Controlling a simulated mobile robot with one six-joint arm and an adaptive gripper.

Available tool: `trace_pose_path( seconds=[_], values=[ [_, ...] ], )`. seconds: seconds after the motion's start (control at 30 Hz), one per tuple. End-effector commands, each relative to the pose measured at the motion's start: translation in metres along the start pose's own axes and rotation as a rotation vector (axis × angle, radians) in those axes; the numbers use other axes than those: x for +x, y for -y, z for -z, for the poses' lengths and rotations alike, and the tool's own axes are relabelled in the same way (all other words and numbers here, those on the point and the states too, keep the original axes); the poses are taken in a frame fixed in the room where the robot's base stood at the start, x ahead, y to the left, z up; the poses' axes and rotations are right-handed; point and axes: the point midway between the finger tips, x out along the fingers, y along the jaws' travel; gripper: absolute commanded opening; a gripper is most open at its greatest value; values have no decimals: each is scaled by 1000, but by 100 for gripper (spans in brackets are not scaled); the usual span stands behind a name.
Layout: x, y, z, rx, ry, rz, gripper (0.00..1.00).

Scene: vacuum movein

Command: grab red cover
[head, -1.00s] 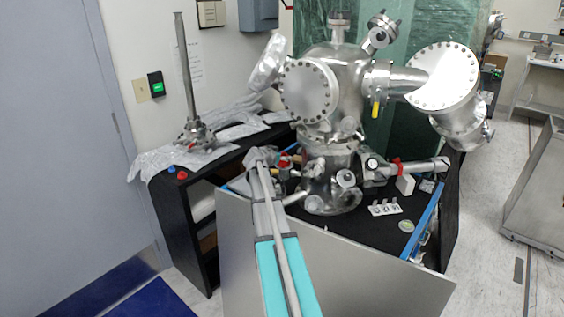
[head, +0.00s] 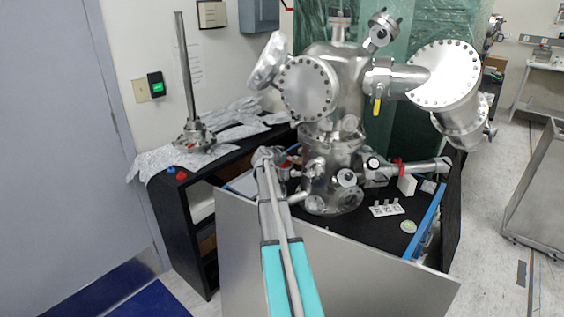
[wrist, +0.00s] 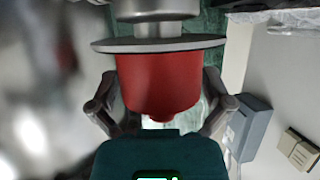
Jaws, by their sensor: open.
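The red cover (wrist: 158,78) is a cup shape below a round metal flange (wrist: 158,44) in the wrist view. It fills the middle of that view. My gripper (wrist: 158,92) is open, with one finger to the left of the cover and one to the right. I cannot tell whether either finger touches it. In the head view my gripper (head: 268,155) is at the end of my arm, left of the steel chamber. The cover is mostly hidden there behind my gripper.
The steel vacuum chamber (head: 335,85) with its flanges and ports stands just right of my gripper. A black bench (head: 222,158) with foil and a tall metal post (head: 187,75) is to the left. Small metal parts (head: 386,208) lie on the dark tabletop.

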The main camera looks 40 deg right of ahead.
Motion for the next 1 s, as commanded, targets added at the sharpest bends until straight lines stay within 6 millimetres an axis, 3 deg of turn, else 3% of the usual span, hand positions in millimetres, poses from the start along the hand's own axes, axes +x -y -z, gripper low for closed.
trace_pose_path(
  seconds=[0.27,0.6,1.0],
  values=[
    [0,0,0,0,0,0,100],
    [0,0,0,0,0,-1,42],
    [-1,1,2,0,0,-1,42]
  ],
)
